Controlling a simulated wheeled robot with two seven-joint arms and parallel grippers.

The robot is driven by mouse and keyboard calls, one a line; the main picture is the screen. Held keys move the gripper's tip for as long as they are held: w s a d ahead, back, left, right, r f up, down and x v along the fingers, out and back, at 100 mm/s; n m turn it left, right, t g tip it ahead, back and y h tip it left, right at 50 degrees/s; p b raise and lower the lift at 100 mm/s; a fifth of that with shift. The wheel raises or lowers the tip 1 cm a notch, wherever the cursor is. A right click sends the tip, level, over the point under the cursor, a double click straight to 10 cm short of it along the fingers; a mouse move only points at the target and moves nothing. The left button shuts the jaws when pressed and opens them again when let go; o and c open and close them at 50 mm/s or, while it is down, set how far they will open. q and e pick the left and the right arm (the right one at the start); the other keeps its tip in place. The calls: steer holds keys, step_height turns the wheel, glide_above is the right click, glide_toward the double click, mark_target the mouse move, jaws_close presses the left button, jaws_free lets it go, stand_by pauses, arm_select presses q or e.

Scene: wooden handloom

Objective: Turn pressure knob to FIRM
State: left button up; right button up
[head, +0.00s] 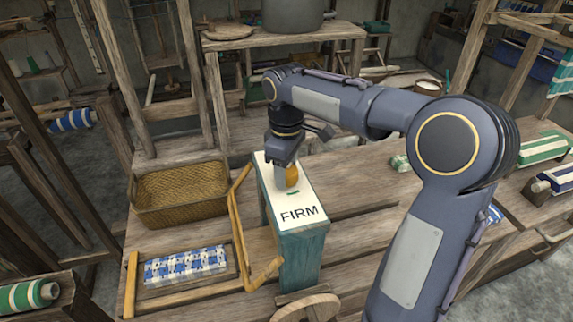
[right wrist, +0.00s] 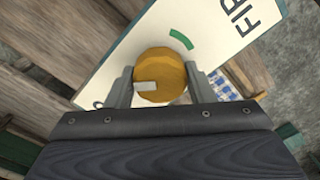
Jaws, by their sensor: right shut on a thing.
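The pressure knob (head: 292,176) is a round orange-yellow wooden knob on the white top of a teal box (head: 303,255). The white top carries the word FIRM (head: 299,214) and a short green arc mark between the word and the knob. My right gripper (head: 287,178) reaches down onto the knob from above and is shut on it. In the right wrist view the knob (right wrist: 160,76) sits between the two fingers, with a pale pointer mark on its face at the lower left, away from the green arc (right wrist: 181,39). My left gripper is not in view.
A wicker basket (head: 180,194) stands left of the box. A yellow wooden frame (head: 240,225) lies beside the box, and a blue-and-white checked cloth (head: 186,266) lies in front of the basket. A wooden wheel (head: 307,308) stands at the front. Bare tabletop shows right of the box.

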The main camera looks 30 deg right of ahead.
steer(key=m+p, duration=0.1)
steer(key=m, duration=0.5)
steer(key=shift+r+p, duration=0.1)
steer(key=shift+p, duration=0.25)
steer(key=m, duration=0.4)
steer(key=shift+p, duration=0.4)
steer(key=m, duration=0.3)
steer(key=shift+m+p, duration=0.3)
steer(key=shift+m, duration=0.1)
steer(key=m+p, duration=0.1)
steer(key=m, duration=0.6)
steer(key=shift+w, duration=0.1)
steer(key=m+p, duration=0.1)
steer(key=m, duration=0.5)
steer(key=shift+m, duration=0.3)
steer(key=o, duration=1)
steer(key=shift+c, duration=0.2)
